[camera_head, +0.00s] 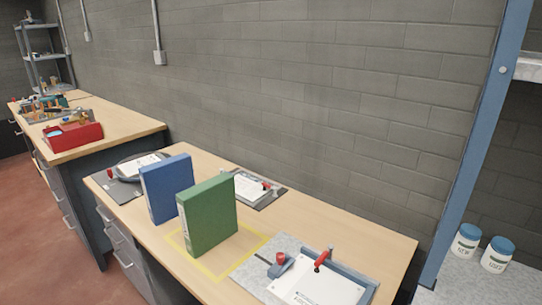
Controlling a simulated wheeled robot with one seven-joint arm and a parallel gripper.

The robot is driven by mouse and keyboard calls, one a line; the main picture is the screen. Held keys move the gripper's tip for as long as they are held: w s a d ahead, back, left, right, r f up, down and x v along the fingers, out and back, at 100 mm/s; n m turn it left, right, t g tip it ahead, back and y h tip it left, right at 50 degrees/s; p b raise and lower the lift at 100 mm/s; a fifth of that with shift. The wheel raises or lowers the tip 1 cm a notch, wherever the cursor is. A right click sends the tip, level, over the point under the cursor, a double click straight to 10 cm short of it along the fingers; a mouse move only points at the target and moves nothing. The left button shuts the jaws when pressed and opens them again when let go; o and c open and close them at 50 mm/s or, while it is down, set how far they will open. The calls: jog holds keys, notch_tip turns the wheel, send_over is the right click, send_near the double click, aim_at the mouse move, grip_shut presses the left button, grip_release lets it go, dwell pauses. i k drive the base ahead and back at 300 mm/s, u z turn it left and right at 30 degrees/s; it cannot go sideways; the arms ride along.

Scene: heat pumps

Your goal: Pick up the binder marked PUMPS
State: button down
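A blue binder (167,187) and a green binder (208,214) stand upright side by side on the wooden workbench (330,225). The green one stands nearer and to the right, at a yellow outlined square on the bench top. The blue one is behind it to the left, partly covered by the green one. I cannot read any marking on either binder, so I cannot tell which is marked PUMPS. My gripper is not in view.
A clamp fixture with a white sheet (318,283) lies at the front right. Smaller fixtures (250,187) and a dark round tray (138,166) lie behind the binders. A second bench with a red box (73,135) is at left. Two blue-lidded tubs (497,254) stand right.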

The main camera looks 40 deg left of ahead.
aim_at(161, 181)
jog(key=k, duration=1)
jog(key=u, duration=1.3)
jog(key=i, duration=0.9)
jog(key=u, duration=1.1)
jog(key=k, duration=1.1)
jog(key=u, duration=0.95)
jog(key=i, duration=2)
jog(key=z, duration=0.75)
jog(key=i, duration=1.2)
jog(key=z, duration=1)
